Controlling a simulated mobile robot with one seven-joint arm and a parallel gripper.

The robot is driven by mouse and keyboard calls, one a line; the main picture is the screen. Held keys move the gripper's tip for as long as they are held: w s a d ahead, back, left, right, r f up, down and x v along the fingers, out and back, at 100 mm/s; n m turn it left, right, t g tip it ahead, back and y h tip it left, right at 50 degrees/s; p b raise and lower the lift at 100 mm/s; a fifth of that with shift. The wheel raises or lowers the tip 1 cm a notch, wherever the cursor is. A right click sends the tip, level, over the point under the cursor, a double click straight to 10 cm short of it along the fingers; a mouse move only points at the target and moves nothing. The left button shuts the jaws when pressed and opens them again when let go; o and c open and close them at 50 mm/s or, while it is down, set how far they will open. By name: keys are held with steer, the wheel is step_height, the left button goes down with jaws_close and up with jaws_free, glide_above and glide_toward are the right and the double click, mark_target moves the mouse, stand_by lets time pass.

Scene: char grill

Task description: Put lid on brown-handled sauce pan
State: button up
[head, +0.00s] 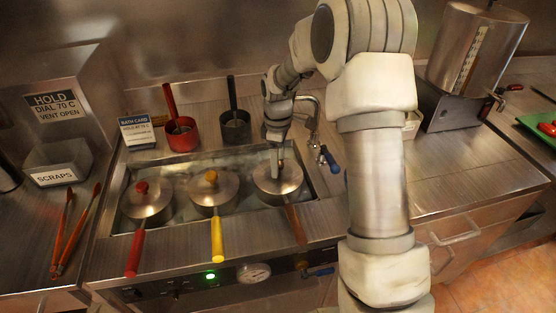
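The brown-handled sauce pan (294,222) sits at the right of three pans in the sunken bath, its handle pointing toward the front edge. A round metal lid (266,182) shows over the pan's top and looks roughly level; I cannot tell whether it is fully seated. My gripper (279,166) points down at the middle of this lid, where its knob would be. The fingertips are small and hide the knob, so I cannot tell whether they are shut on it.
A red-handled pan (137,243) and a yellow-handled pan (217,239), both lidded, sit to the left in the bath (113,218). A red pot (182,139) and a dark pot (235,132) stand behind. A tap (312,125) rises just right of my gripper. The right counter (460,165) is mostly clear.

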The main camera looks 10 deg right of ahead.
step_height(320, 180, up, 24)
steer(key=p, duration=0.7)
steer(key=shift+r, duration=0.2)
stand_by(0.3)
steer(key=shift+r, duration=0.1)
steer(key=s+r+m+t, duration=0.2)
steer(key=s+r+m, duration=0.15)
steer(key=s, duration=0.45)
steer(key=s+r+m+t, duration=0.1)
steer(key=s+r+m, duration=0.25)
steer(key=s, duration=0.35)
steer(key=s+f+m+t, duration=0.2)
steer(key=s+m, duration=0.3)
steer(key=s, duration=0.8)
steer(key=shift+s+f+m+t, duration=0.2)
steer(key=shift+f+m+t, duration=0.15)
steer(key=shift+f, duration=0.3)
